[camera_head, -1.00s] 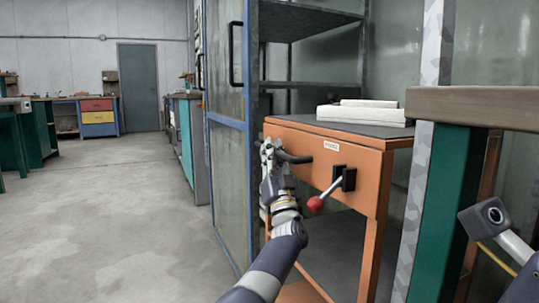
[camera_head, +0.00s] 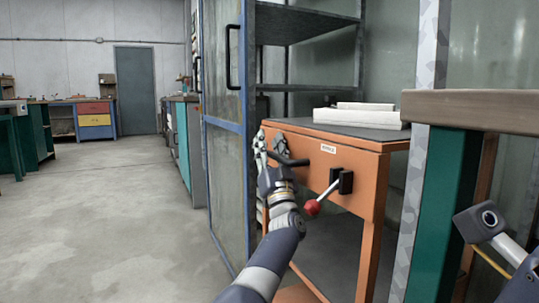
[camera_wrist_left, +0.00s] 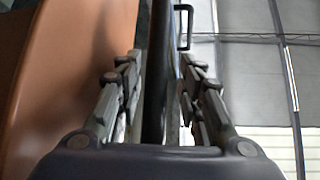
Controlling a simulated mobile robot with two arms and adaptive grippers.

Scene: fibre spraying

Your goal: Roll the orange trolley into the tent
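The orange trolley (camera_head: 360,185) stands right of centre in the head view, with a dark top and a black handle (camera_head: 292,161) on its near left side. A lever with a red knob (camera_head: 312,207) sticks out of its front. My left gripper (camera_head: 270,145) is at the handle, its fingers apart. In the left wrist view the gripper (camera_wrist_left: 158,75) has a dark bar (camera_wrist_left: 155,100) between its fingers, with gaps showing beside it. The orange trolley panel (camera_wrist_left: 70,60) is close on the left there. My right gripper is out of view.
A blue-framed translucent panel (camera_head: 225,135) with a black pull handle stands just left of the trolley. Metal shelving (camera_head: 305,22) is behind it. White slabs (camera_head: 360,118) lie on the trolley. A wood-topped bench (camera_head: 470,110) is close on the right. Grey floor (camera_head: 110,220) is clear at left.

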